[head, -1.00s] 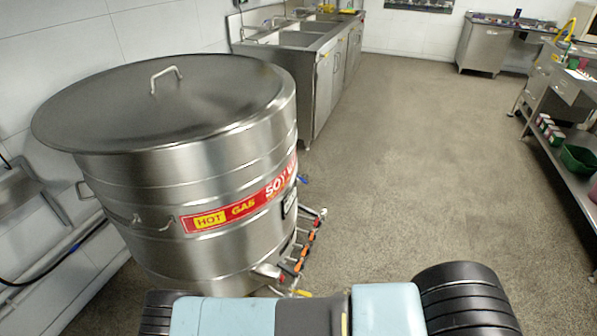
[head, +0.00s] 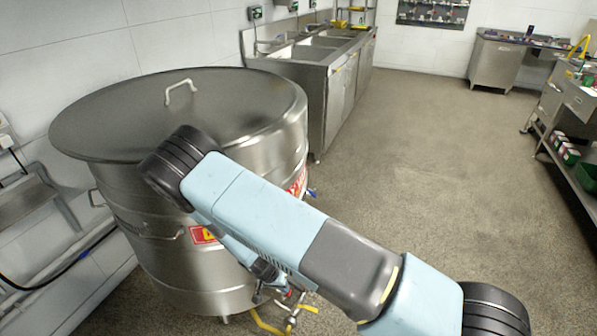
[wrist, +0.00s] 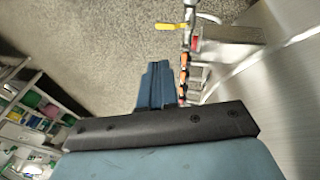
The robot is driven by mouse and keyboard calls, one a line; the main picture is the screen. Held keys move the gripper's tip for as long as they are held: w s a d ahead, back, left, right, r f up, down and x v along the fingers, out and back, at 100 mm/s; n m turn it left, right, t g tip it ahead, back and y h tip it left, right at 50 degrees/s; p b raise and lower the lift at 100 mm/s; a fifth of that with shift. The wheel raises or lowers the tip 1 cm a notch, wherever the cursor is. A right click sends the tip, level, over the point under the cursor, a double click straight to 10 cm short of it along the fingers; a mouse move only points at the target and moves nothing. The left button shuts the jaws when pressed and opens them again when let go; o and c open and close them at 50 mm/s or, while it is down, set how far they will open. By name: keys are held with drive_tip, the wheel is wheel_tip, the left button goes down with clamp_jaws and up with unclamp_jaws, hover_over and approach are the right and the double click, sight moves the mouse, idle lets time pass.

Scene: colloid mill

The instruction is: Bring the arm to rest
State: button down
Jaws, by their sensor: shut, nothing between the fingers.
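My arm (head: 275,225), light blue with dark joints, reaches across the lower middle of the head view in front of the big steel vat. Its black elbow-like joint overlaps the vat's side and the front of its lid. In the wrist view my gripper (wrist: 157,78) shows as two blue fingers close together, shut and empty. Beyond the fingers are the floor and the valves beside the vat. I cannot tell from these views how far the fingertips are from the valves. The gripper is not clearly made out in the head view.
The lidded steel vat (head: 240,150) stands close on the left, with valves and a yellow handle (head: 270,322) at its foot. A steel sink counter (head: 318,85) is behind it. A shelved bench (head: 575,165) stands at the right. The middle floor (head: 430,170) is open.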

drive_tip(key=w+d+r+y, duration=0.1)
drive_tip(key=w+d+r, duration=0.15)
drive_tip(key=r, duration=1.15)
drive_tip(key=w+d+r+y, duration=0.2)
drive_tip(key=d+r, duration=0.2)
drive_tip(key=r, duration=1)
drive_tip(key=w+d+r+y, duration=0.15)
drive_tip(key=d+r, duration=0.25)
drive_tip(key=r, duration=1)
drive_tip(key=s+d+r+n+t, duration=0.1)
drive_tip(key=s+d+r, duration=0.6)
drive_tip(key=r, duration=0.3)
drive_tip(key=s+d+r+n+t, duration=0.1)
drive_tip(key=s+d+r+t, duration=0.1)
drive_tip(key=s+d+r, duration=0.7)
drive_tip(key=s+d+r+n+t, duration=0.1)
drive_tip(key=s+d+r, duration=0.1)
drive_tip(key=s+r, duration=0.2)
drive_tip(key=shift+s+d+r, duration=0.2)
drive_tip(key=shift+s+r, duration=0.2)
drive_tip(key=shift+s, duration=0.6)
